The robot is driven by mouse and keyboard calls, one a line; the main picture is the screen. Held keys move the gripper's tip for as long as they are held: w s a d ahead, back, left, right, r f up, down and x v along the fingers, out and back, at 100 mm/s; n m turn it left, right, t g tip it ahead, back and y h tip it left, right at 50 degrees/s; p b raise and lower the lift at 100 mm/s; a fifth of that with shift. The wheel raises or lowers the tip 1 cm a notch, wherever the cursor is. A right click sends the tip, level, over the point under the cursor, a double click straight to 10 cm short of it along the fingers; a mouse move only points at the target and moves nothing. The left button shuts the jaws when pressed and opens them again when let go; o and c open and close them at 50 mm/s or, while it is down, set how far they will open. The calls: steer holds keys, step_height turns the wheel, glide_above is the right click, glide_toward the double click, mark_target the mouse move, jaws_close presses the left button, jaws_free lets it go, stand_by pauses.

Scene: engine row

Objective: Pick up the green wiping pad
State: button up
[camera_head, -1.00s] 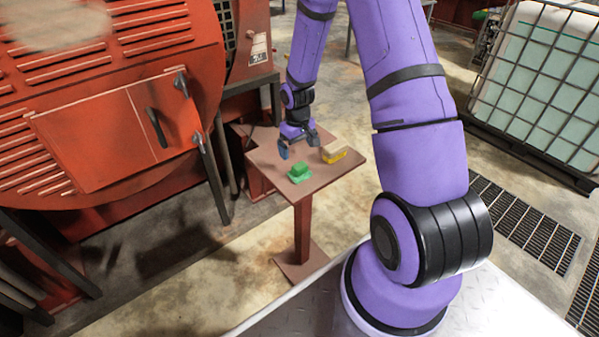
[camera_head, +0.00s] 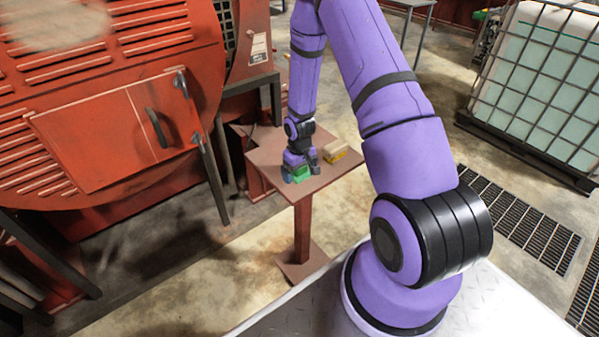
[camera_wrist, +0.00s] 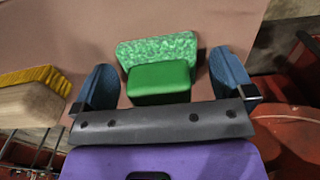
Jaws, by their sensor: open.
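The green wiping pad (camera_wrist: 159,80) lies on the small brown stand's top (camera_head: 290,150), with a mottled light green base and a smooth darker green grip block. In the wrist view it sits between the two blue fingers of my gripper (camera_wrist: 167,88), with a gap on each side. My gripper is open. In the head view my gripper (camera_head: 301,173) is low over the pad (camera_head: 299,178) and partly hides it. Whether the fingertips touch the stand top cannot be told.
A brush with a wooden back and yellow bristles (camera_head: 337,154) lies on the stand right of my gripper; it shows at left in the wrist view (camera_wrist: 35,95). A red machine (camera_head: 110,110) stands left of the stand. A caged tank (camera_head: 540,80) stands at the back right.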

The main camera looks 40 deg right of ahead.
steer(key=c, duration=1.1)
steer(key=shift+o, duration=0.2)
steer(key=shift+r, duration=0.15)
steer(key=shift+r, duration=0.6)
step_height(320, 180, up, 2)
steer(key=s+a, duration=0.2)
steer(key=s, duration=0.5)
steer(key=s+a+r, duration=0.1)
steer(key=s+a, duration=0.1)
steer(key=s, duration=0.6)
steer(key=shift+s+a+r, duration=0.2)
steer(key=shift+s+r, duration=0.05)
